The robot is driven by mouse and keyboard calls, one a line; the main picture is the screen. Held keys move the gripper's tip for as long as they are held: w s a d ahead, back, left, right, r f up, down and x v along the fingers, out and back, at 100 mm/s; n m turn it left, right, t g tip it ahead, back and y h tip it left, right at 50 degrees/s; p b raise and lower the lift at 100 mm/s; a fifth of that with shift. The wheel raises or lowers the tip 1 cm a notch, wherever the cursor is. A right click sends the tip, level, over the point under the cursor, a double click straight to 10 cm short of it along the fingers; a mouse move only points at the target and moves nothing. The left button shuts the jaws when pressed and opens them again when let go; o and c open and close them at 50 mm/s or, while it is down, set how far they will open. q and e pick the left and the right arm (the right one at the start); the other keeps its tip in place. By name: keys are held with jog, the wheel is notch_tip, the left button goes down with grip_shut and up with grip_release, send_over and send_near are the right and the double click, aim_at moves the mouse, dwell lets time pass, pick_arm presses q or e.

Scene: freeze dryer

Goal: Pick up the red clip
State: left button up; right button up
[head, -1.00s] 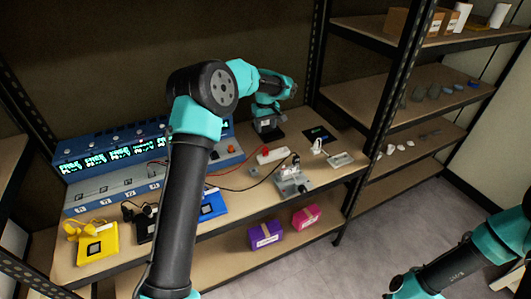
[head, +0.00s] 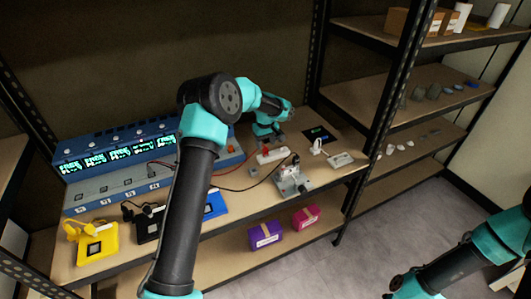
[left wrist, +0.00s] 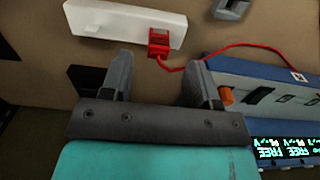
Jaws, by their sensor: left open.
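The red clip (left wrist: 160,42) sits at the near edge of a white bar (left wrist: 125,22) in the left wrist view, with a red wire running off to the right. In the head view the white bar (head: 272,155) lies on the bench, with the clip small and red at its left end. My left gripper (left wrist: 160,62) is open and empty. Its two fingers point toward the clip, which shows between and just beyond the tips, apart from both. In the head view the left gripper is small and partly hidden by its own wrist. My right gripper is out of view.
A blue device with lit displays (head: 120,150) stands on the bench to the left. A grey metal fixture (head: 292,180) and a black cable are near the white bar. Yellow (head: 97,243) and blue boxes sit at the front edge. A shelf post is at right.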

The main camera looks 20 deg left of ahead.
aim_at(266, 149)
pick_arm(q)
jog(key=shift+d+f, duration=0.1)
jog(key=shift+f, duration=2.25)
jog(key=shift+c, duration=0.4)
jog(key=c, duration=0.9)
